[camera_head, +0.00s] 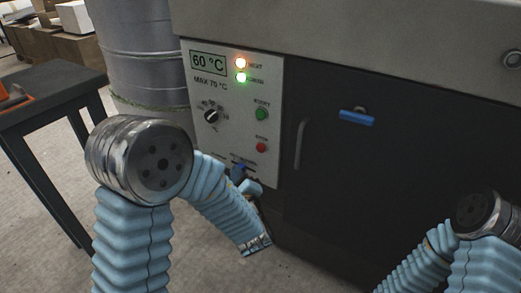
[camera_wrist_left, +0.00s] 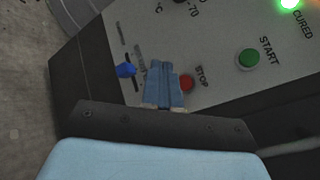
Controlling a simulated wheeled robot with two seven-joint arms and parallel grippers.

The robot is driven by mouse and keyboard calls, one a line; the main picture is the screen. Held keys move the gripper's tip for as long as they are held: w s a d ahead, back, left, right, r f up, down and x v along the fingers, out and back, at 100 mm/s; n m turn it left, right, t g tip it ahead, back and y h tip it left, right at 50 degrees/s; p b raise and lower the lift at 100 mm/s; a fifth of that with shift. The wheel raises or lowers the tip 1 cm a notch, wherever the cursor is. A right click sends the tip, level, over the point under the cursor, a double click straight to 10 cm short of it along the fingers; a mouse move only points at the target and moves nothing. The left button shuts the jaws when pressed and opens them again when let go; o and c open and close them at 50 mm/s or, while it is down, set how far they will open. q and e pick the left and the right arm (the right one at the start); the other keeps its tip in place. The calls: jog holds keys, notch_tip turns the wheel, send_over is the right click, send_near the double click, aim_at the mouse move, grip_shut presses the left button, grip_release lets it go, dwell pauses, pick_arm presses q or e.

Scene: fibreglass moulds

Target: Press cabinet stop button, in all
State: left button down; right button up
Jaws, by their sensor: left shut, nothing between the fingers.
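The red stop button (camera_head: 261,147) sits low on the pale control panel, below the green start button (camera_head: 261,114). In the left wrist view the stop button (camera_wrist_left: 186,83) is just right of my left gripper (camera_wrist_left: 165,68), whose light blue fingers are shut together with nothing between them. In the head view my left gripper (camera_head: 251,187) is low at the panel's bottom edge, below the stop button. I cannot tell whether the fingers touch the panel. My right arm shows at the lower right, but its gripper is not seen.
The panel has a lit 60 °C display (camera_head: 208,63), a black dial (camera_head: 211,116) and a blue knob (camera_head: 238,170) beside my fingers. A grey drum (camera_head: 140,50) and dark table (camera_head: 55,80) stand left.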

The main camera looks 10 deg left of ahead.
aim_at(260, 149)
pick_arm(q)
jog(key=w+d+p, duration=0.1)
jog(key=w+d, duration=0.2)
jog(key=w, duration=0.5)
jog(key=shift+w, duration=0.15)
dwell(2.0)
jog(key=shift+w+d+b, duration=0.15)
jog(key=shift+w+b, duration=0.15)
jog(key=shift+w, duration=0.1)
